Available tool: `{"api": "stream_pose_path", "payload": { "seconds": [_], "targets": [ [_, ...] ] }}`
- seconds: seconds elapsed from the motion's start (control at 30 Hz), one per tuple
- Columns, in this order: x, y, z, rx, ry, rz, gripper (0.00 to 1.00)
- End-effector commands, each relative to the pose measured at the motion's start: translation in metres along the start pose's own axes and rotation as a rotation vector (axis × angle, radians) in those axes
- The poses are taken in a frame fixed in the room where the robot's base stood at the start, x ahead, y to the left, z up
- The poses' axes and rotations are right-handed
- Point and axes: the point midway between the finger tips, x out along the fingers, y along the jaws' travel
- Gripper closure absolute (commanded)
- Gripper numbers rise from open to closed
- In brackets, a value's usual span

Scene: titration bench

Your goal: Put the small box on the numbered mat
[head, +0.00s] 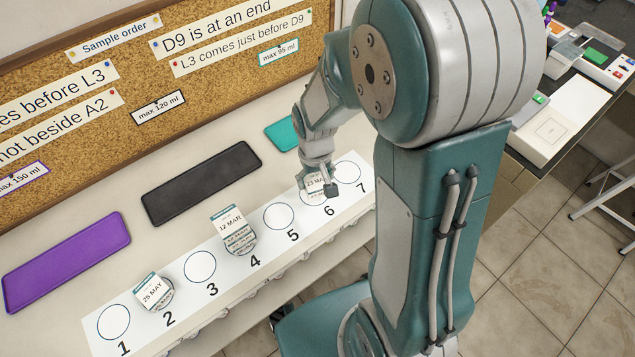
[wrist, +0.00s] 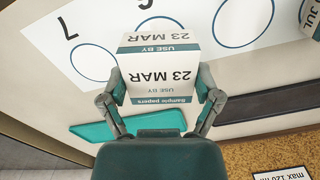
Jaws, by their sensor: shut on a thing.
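The small white box with teal bands, marked 23 MAR (wrist: 160,62), sits between the two fingers of my gripper (wrist: 160,98) in the wrist view. My gripper is shut on its sides. In the head view my gripper (head: 322,187) holds the box (head: 313,181) at circle 6 of the white numbered mat (head: 145,333). The box hides part of that circle. I cannot tell whether the box touches the mat. Circle 7 (wrist: 90,62) is empty beside it.
A 25 MAY box (head: 153,290) stands at circle 2 and a 12 MAR box (head: 231,221) at circle 4. Circles 1, 3 and 5 are empty. Purple (head: 66,262), black (head: 201,183) and teal (head: 283,134) pads lie behind, before a corkboard (head: 135,135) with notes.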

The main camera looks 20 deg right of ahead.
Motion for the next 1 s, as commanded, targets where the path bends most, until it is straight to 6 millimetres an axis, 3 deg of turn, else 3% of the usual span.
{"api": "stream_pose_path", "payload": {
  "seconds": [0.27,0.47,0.83,0.87,0.9,1.0],
  "targets": [
    [0.023,0.01,-0.015,-0.001,-0.002,-0.001,0.74],
    [0.05,0.013,-0.015,-0.001,-0.002,-0.003,0.74],
    [0.054,0.009,-0.015,-0.002,0.0,0.0,0.74],
    [0.054,0.009,-0.016,-0.002,0.0,0.0,0.1],
    [0.054,0.01,-0.016,-0.002,0.0,-0.001,0.0],
    [0.054,0.01,-0.016,-0.002,0.0,-0.001,0.0]
  ]
}}
